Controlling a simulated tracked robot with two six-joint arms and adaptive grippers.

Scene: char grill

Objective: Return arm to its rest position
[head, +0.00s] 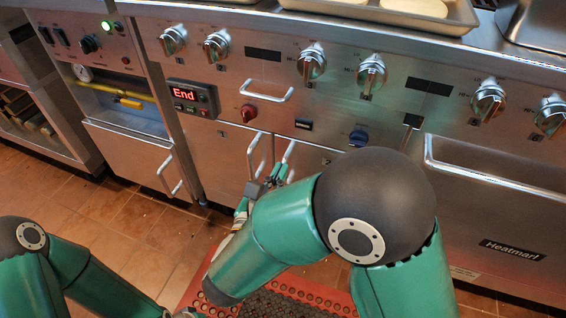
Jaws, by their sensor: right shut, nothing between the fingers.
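My right arm (280,235), green with a dark grey joint, reaches in from the lower right across the front of the grill unit. My right gripper (277,174) is small and partly hidden behind the arm. It is shut and empty, in front of the lower cabinet doors near their vertical handles. I cannot tell whether it touches a handle. My left arm (75,270) is folded low in the lower left corner.
The steel front (225,70) carries several knobs and a display (192,97) reading "End". A tray (410,12) with pale round pieces sits on top. A wide handle bar (490,180) juts out at right. A red-edged mat (325,298) lies on the tiled floor (120,215).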

